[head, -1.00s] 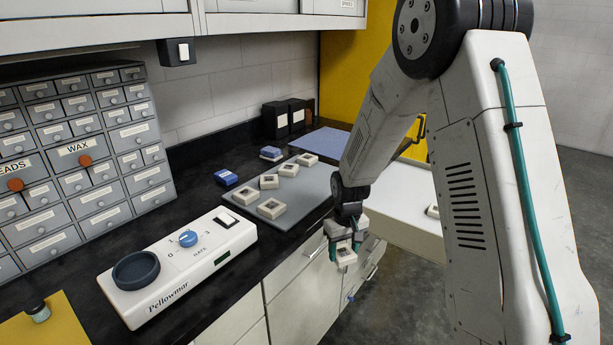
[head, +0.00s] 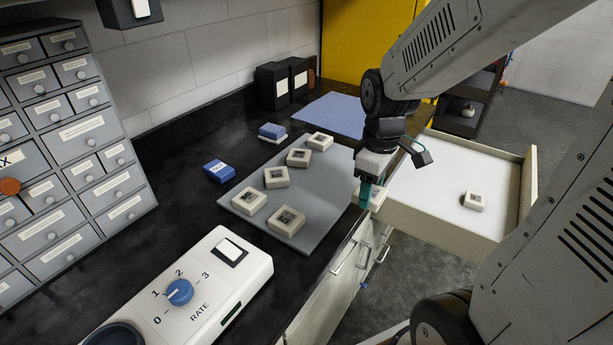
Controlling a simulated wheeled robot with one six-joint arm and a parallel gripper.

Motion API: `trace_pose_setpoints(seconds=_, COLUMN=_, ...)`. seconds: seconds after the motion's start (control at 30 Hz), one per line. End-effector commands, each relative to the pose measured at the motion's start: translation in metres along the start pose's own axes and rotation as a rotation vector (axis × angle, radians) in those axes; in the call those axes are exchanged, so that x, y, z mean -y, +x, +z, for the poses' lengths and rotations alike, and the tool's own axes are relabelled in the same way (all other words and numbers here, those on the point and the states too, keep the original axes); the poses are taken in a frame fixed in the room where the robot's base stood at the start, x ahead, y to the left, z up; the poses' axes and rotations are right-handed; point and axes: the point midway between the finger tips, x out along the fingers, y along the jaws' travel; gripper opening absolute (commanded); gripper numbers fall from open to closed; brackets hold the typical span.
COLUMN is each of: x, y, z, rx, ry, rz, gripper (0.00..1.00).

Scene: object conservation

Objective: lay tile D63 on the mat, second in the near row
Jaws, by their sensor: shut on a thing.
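My gripper (head: 370,188) is shut on a cream tile (head: 377,199), just past the right edge of the grey mat (head: 328,190). The tile is partly hidden by the fingers, and I cannot read its label. On the mat, a row of tiles runs along the wall side: one at the front left (head: 249,201), then others (head: 276,177), (head: 298,157) and one at the back (head: 319,141). A single tile (head: 286,221) lies in the row nearer the counter edge, at its front end. The mat behind that tile is bare.
An open drawer (head: 440,222) juts out right of the counter, with one tile (head: 474,201) inside. A white dial device (head: 190,290) stands in front.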

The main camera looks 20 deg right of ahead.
Motion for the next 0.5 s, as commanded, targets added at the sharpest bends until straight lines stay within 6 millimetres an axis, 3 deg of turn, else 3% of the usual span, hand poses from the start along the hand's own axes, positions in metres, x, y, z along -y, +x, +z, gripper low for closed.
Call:
trace_pose_setpoints(seconds=0.3, x=0.009, y=0.009, z=-0.086, rx=0.002, ry=0.000, rz=-0.001, gripper=0.27)
trace_pose_setpoints(seconds=0.5, x=0.014, y=0.013, z=-0.124, rx=0.001, ry=0.002, rz=-0.001, gripper=0.27)
